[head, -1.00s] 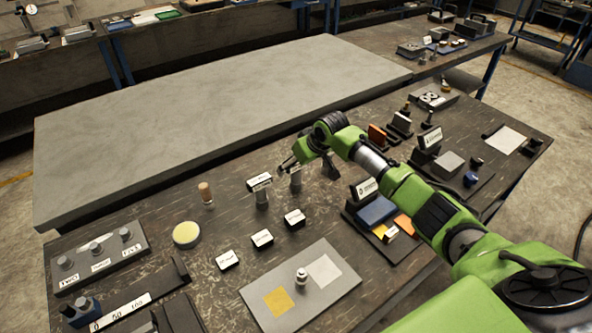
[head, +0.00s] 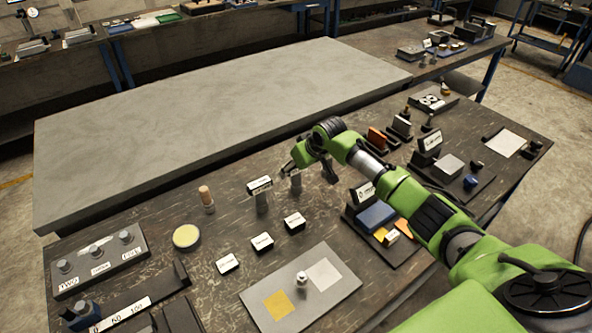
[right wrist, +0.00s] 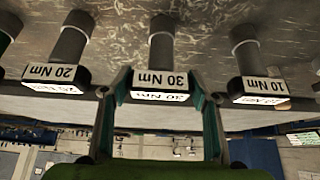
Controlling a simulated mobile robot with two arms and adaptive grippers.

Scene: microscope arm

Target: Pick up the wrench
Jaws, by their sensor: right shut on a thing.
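In the right wrist view, which looks upside down, my right gripper (right wrist: 160,84) has one finger on each side of a dark piece with white labels reading 30 Nm (right wrist: 161,77). It is shut on that piece. A grey post (right wrist: 162,38) shows above the label. Similar pieces labelled 20 Nm (right wrist: 52,80) and 10 Nm (right wrist: 258,90) stand on either side, apart from the fingers. In the head view my right gripper (head: 293,165) is over the dark table, beside grey posts; its grasp is too small to see. No plain wrench shape is clear. My left gripper is out of view.
Several small labelled blocks (head: 262,241) lie in front of the gripper. A grey plate (head: 340,292) with yellow and white squares is nearer. A yellow-topped disc (head: 186,236) and a wooden-topped post (head: 207,197) stand left. The pale slab (head: 200,105) behind is bare.

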